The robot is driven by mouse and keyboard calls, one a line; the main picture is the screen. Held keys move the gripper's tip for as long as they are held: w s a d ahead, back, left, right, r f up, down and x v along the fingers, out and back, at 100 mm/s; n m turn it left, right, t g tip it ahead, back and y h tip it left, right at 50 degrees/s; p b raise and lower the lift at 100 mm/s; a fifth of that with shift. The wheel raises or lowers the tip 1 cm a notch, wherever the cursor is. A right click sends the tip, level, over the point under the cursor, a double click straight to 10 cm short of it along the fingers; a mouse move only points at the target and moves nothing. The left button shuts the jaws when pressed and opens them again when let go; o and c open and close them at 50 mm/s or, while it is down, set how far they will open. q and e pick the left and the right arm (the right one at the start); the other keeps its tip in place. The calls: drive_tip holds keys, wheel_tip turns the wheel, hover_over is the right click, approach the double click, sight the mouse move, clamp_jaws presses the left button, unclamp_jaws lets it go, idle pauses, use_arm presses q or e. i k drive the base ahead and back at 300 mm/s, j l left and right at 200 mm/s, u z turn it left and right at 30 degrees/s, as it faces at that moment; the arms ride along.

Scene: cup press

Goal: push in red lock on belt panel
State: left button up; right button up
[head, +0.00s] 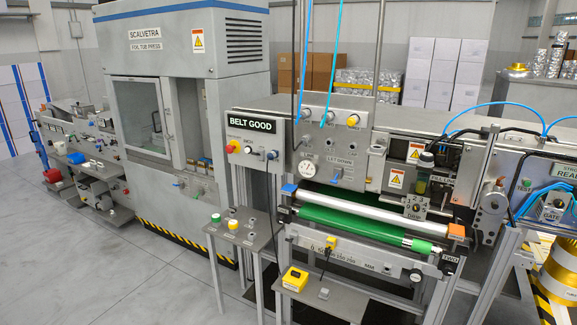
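The belt panel (263,168) is an upright grey metal panel with a black sign reading "BELT GOOD" (253,124) at its top, left of the middle of the head view. A small red round control (231,148) with yellow around it is at the panel's upper left. It looks like the red lock, but it is too small to tell whether it is in or out. Several other small controls sit to its right. Neither of my grippers is in view, and nothing touches the panel.
To the right are a green roller (345,221) and a yellow box (295,279) on a low shelf. The large press (180,80) stands behind left. Grey floor (120,275) is clear at front left.

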sight(229, 149)
drive_tip(key=i+l+u, duration=0.3)
drive_tip(key=i+l, duration=0.2)
drive_tip(key=i+l+u, duration=0.35)
drive_tip(key=i+l, duration=0.15)
drive_tip(key=i+j+z, duration=0.15)
drive_tip(key=i, duration=0.4)
drive_tip(key=i+j+z, duration=0.2)
drive_tip(key=i+j, duration=0.15)
drive_tip(key=i, duration=0.15)
drive_tip(key=i+j+z, duration=0.15)
drive_tip(key=i+j, duration=0.2)
drive_tip(key=i, duration=0.2)
